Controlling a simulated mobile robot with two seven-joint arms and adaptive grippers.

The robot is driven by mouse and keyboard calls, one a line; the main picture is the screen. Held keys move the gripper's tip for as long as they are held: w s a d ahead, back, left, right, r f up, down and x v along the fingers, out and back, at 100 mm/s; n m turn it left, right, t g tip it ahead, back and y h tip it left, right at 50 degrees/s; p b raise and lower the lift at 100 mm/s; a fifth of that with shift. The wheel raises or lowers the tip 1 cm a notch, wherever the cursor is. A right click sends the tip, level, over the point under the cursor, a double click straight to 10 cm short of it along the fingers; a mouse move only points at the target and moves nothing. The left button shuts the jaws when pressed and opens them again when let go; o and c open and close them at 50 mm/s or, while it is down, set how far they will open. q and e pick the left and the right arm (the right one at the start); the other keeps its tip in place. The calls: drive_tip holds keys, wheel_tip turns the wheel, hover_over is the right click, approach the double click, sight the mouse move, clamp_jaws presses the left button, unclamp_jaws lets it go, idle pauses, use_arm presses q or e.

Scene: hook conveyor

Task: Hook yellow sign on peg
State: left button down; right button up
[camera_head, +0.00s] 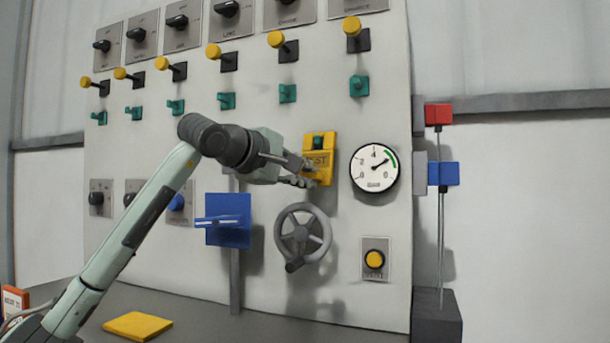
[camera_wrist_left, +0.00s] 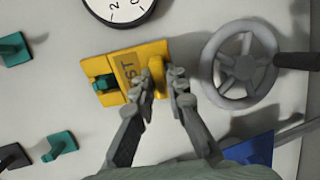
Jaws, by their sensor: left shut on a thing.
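The yellow sign (camera_head: 327,140) is upright against the light panel, left of the gauge; part of its lettering, ending in "ST", is readable. It also shows in the left wrist view (camera_wrist_left: 128,60). A green peg (camera_head: 318,142) shows in the opening at the sign's upper end, and again in the wrist view (camera_wrist_left: 104,83). I cannot tell whether the sign rests on it. My left gripper (camera_head: 308,172) is at the sign's lower part, its fingers (camera_wrist_left: 167,82) shut on the yellow grip sticking out of the sign. My right gripper is not in view.
A round gauge (camera_head: 375,168) is close right of the sign. Several green pegs (camera_head: 287,93) line the panel above. A yellow plate (camera_head: 138,325) lies on the dark surface below.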

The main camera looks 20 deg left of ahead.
use_arm(q)
drive_tip(key=c, duration=1.5)
unclamp_jaws()
drive_tip(key=shift+o, duration=0.2)
drive_tip(key=v, duration=1.2)
